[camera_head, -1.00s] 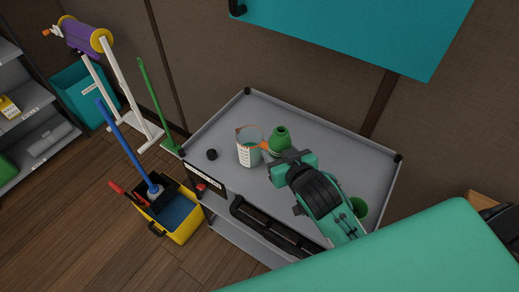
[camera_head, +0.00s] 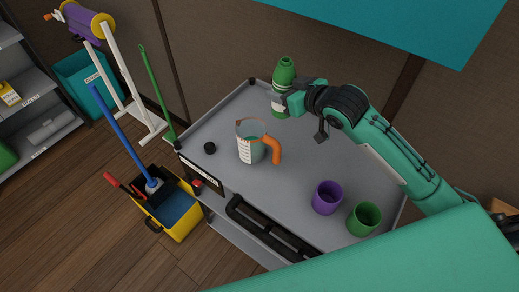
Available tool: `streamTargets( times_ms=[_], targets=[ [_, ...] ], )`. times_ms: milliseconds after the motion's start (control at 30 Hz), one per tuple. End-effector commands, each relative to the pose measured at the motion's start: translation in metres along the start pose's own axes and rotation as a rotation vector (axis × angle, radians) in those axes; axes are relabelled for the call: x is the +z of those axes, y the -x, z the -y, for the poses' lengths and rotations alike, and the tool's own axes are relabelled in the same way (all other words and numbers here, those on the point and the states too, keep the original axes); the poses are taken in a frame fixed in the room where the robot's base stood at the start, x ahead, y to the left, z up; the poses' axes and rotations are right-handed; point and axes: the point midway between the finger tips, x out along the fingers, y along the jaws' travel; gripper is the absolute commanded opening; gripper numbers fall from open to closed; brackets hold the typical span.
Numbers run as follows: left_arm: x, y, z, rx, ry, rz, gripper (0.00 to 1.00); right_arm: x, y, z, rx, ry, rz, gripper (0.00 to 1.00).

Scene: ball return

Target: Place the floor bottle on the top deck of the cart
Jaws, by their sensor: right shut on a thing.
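A green bottle (camera_head: 284,73) with a pale band is upright at the far edge of the cart's grey top deck (camera_head: 310,165). My right gripper (camera_head: 285,103) is shut on the bottle around its middle, reaching in from the right. I cannot tell whether the bottle's base touches the deck or hangs just above it. My left gripper is not in view.
A yellow mop bucket (camera_head: 172,211) stands left of the cart. A teal panel (camera_head: 410,22) hangs above.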

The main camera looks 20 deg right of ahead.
Motion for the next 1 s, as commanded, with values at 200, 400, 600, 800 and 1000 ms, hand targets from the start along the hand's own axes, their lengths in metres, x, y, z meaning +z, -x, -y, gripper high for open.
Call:
streamTargets(
  times_ms=[200, 400, 600, 800, 1000],
  targets=[
    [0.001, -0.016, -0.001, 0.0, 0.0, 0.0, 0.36, -0.02, -0.002, -0.029, -0.021, 0.009, 0.001, 0.18],
    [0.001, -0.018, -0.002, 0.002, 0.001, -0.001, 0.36, -0.024, -0.002, -0.038, -0.03, 0.004, 0.005, 0.18],
    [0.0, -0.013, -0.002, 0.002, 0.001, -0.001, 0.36, 0.01, -0.016, -0.037, -0.032, 0.0, 0.01, 0.18],
    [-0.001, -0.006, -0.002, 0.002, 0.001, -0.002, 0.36, 0.058, -0.035, -0.036, -0.031, 0.001, 0.009, 0.18],
    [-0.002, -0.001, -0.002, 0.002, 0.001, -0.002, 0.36, 0.098, -0.052, -0.036, -0.03, 0.002, 0.006, 0.18]
  ],
)
